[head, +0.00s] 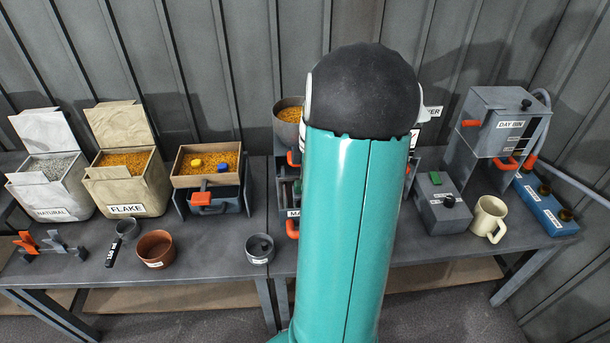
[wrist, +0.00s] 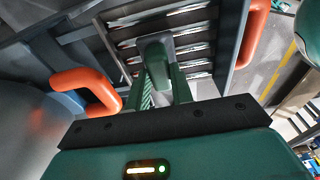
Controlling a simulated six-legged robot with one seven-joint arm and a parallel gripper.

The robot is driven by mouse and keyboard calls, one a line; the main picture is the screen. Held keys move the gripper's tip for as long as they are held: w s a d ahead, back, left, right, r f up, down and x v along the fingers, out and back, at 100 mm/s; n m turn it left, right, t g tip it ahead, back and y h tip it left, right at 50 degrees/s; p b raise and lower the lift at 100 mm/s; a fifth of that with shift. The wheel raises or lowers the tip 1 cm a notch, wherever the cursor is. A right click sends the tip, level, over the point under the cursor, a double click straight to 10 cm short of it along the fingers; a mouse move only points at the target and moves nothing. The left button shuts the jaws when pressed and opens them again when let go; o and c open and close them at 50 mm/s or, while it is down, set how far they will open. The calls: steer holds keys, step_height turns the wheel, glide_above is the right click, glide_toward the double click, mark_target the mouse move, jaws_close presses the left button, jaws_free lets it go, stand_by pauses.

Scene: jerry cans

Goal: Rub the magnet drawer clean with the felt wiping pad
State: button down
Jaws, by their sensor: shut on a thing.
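The magnet drawer shows close up in the wrist view as a dark frame with several shiny metal bars (wrist: 190,31). In the head view only its left part (head: 287,192) shows, above a label beginning "MA"; my teal arm hides the rest. My gripper (wrist: 163,80) has its green fingers shut on the felt wiping pad (wrist: 156,46), a small grey-green block seen partly between the fingertips. The pad is in front of the bars; I cannot tell whether it touches them. My gripper is hidden in the head view.
Orange handles flank the drawer, left (wrist: 88,88) and right (wrist: 252,32), close to my gripper. On the bench stand a flake box (head: 128,185), a sieve tray (head: 207,170), a brown pot (head: 155,249), a small grey cup (head: 259,250) and a cream mug (head: 487,220).

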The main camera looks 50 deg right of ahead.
steer(key=shift+a+f, duration=0.1)
steer(key=shift+s+a, duration=0.85)
steer(key=shift+a, duration=0.1)
steer(key=shift+r, duration=0.2)
step_height(320, 180, up, 8)
stand_by(0.4)
steer(key=shift+f, duration=0.1)
steer(key=shift+s+a+f, duration=0.15)
steer(key=shift+f, duration=0.8)
steer(key=shift+s+a+f, duration=0.1)
steer(key=shift+a+f, duration=0.05)
steer(key=shift+f, duration=0.75)
steer(key=shift+s+a+f, duration=0.15)
steer(key=shift+f, duration=0.8)
steer(key=shift+f, duration=1.2)
